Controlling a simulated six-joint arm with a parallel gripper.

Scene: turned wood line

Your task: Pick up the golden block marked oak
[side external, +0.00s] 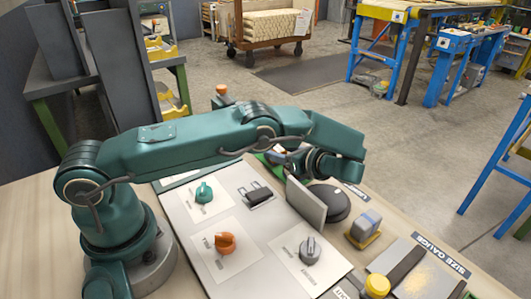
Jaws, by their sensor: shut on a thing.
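My gripper (284,158) is low over the far side of the work board, at the end of my bent teal arm. Its jaws are small here and partly hidden by the wrist and an upright grey plate (306,202). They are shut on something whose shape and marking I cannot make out. A small orange patch shows close to the jaws; I cannot tell whether it is part of the held thing. No block with a readable oak mark shows. A grey block with a yellow lower part (364,229) stands to the right, apart from my gripper.
The pale board (262,275) carries a teal knob (203,193), an orange knob (225,243), a grey knob (309,251) and a dark switch (257,194). A dark round disc (334,203) lies behind the plate. A yellow knob (377,286) is at the front right.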

